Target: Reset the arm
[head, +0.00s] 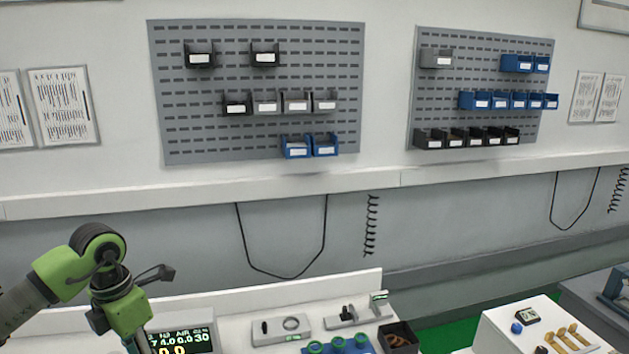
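My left arm comes in from the left with green and dark joints. Its wrist end (122,306) hangs over the left part of the white cart top and points down. The fingertips are cut off by the bottom edge or hidden, so I cannot tell whether the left gripper is open or shut, or whether it holds anything. My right arm and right gripper are not in view.
A monitor (184,338) stands close beside my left wrist. The white cart (240,309) carries grey fixtures (281,329), blue-green round parts (338,344) and a dark box (398,338). A white cart (500,325) at right holds yellow-handled tools (570,338). Pegboards (255,140) with bins hang behind.

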